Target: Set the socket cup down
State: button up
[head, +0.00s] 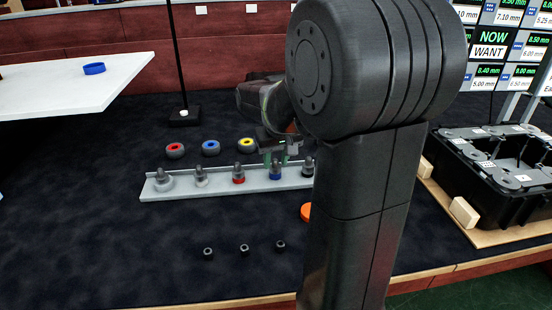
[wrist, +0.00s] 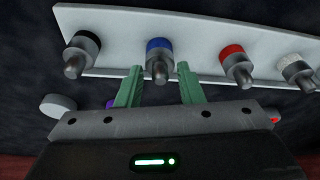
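A blue-banded socket cup (head: 276,172) stands upright on a pale grey rack (head: 215,186), in a row with several similar pieces. It also shows in the wrist view (wrist: 160,47), seated on the rack with its dark peg towards the camera. My gripper (head: 276,158) is just behind and above it, partly hidden by my arm in the head view. In the wrist view my gripper's green fingers (wrist: 158,72) are spread on either side of the blue-banded cup, with dark gaps between. Nothing is held between them.
A red-banded piece (head: 238,175) and a black one (head: 308,166) flank the blue cup closely. Behind stand red (head: 175,150), blue (head: 211,148) and yellow (head: 247,145) ringed parts. Several nuts (head: 245,248) lie in front. A black tray (head: 500,205) is at right.

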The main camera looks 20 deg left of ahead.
jog(key=shift+o, duration=1.3)
jog(key=shift+r, duration=0.1)
jog(key=p+v, duration=0.3)
jog(key=v, duration=0.9)
